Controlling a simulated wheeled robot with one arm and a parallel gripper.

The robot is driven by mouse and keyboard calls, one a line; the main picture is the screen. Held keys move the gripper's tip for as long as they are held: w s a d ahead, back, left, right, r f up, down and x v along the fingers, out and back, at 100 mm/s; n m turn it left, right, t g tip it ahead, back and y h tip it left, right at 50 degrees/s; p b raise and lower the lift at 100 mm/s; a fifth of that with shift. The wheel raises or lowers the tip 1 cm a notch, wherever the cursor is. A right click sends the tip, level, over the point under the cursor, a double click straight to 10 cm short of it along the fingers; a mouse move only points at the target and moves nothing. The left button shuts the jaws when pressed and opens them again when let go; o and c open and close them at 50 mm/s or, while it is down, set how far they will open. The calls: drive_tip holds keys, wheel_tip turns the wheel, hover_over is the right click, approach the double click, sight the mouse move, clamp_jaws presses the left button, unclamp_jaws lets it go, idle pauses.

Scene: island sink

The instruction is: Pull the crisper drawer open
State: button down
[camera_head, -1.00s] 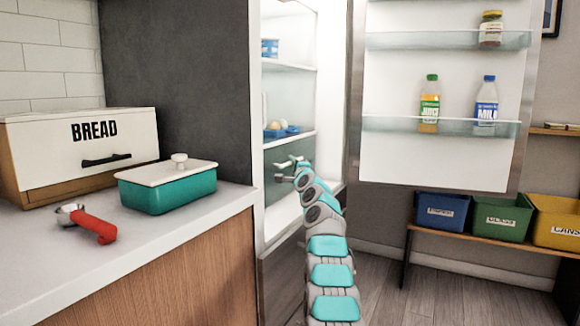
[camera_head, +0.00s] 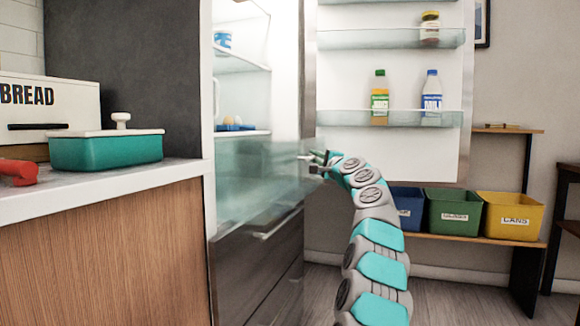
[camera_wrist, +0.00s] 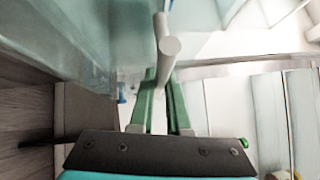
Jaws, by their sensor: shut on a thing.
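The crisper drawer (camera_head: 255,185) is a translucent, pale teal box low in the fridge. It stands out past the fridge opening, above the dark lower front. My gripper (camera_head: 316,160) is at the drawer's front, shut on its light bar handle (camera_head: 304,157). In the wrist view the round end of the handle (camera_wrist: 169,47) shows between the green fingers of my gripper (camera_wrist: 161,95). The teal drawer wall (camera_wrist: 85,45) is beside it at the left. The drawer's inside is too blurred to make out.
The open fridge door (camera_head: 390,155) stands at the right, its shelves holding bottles and a jar. The counter (camera_head: 110,183) with a teal dish (camera_head: 105,152) is at the left. Blue, green and yellow bins (camera_head: 512,215) sit on a low bench behind my arm.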

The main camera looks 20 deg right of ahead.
drive_tip(key=s+d, duration=0.4)
drive_tip(key=d, duration=0.1)
drive_tip(key=shift+d+f, duration=0.15)
drive_tip(key=shift+d, duration=0.05)
drive_tip(key=c, duration=0.9)
unclamp_jaws()
drive_tip(key=shift+s+d+f+b, duration=0.15)
drive_tip(key=shift+s+d+b, duration=0.1)
drive_tip(key=shift+s, duration=1)
drive_tip(key=shift+s+d+f+b, duration=0.15)
drive_tip(key=shift+s+b, duration=0.15)
drive_tip(key=shift+s, duration=0.95)
drive_tip(key=shift+s+d+f+b, duration=0.15)
drive_tip(key=shift+s+b, duration=0.1)
drive_tip(key=shift+s, duration=1)
